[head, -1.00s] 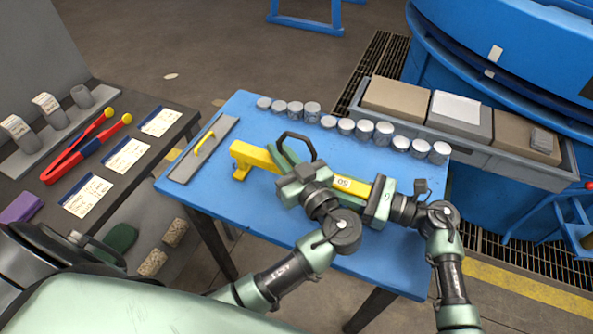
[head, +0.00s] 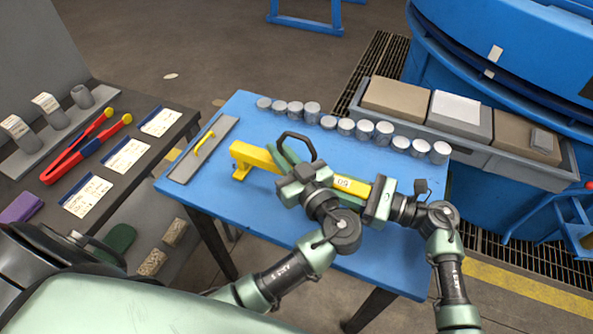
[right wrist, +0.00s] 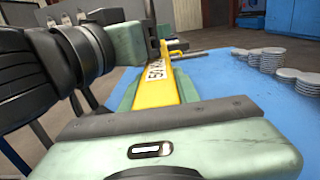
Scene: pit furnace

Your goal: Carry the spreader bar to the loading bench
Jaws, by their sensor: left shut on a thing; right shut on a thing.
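The yellow spreader bar (head: 252,157) with a white label lies lengthwise over the blue bench (head: 225,204). I cannot tell whether it touches the top. My left gripper (head: 287,160) is shut on the bar left of the label, next to a dark angular ring (head: 299,143). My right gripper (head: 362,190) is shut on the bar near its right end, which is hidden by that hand. In the right wrist view, the bar (right wrist: 156,84) runs away from the right gripper's green finger above the blue top (right wrist: 232,88).
Several grey discs (head: 364,130) line the bench's far edge. A grey plate with a yellow handle (head: 203,150) lies at its left end. A dark side table (head: 150,159) with red-blue tongs (head: 75,157) stands left. A blue furnace (head: 480,90) rises beyond the bench at right.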

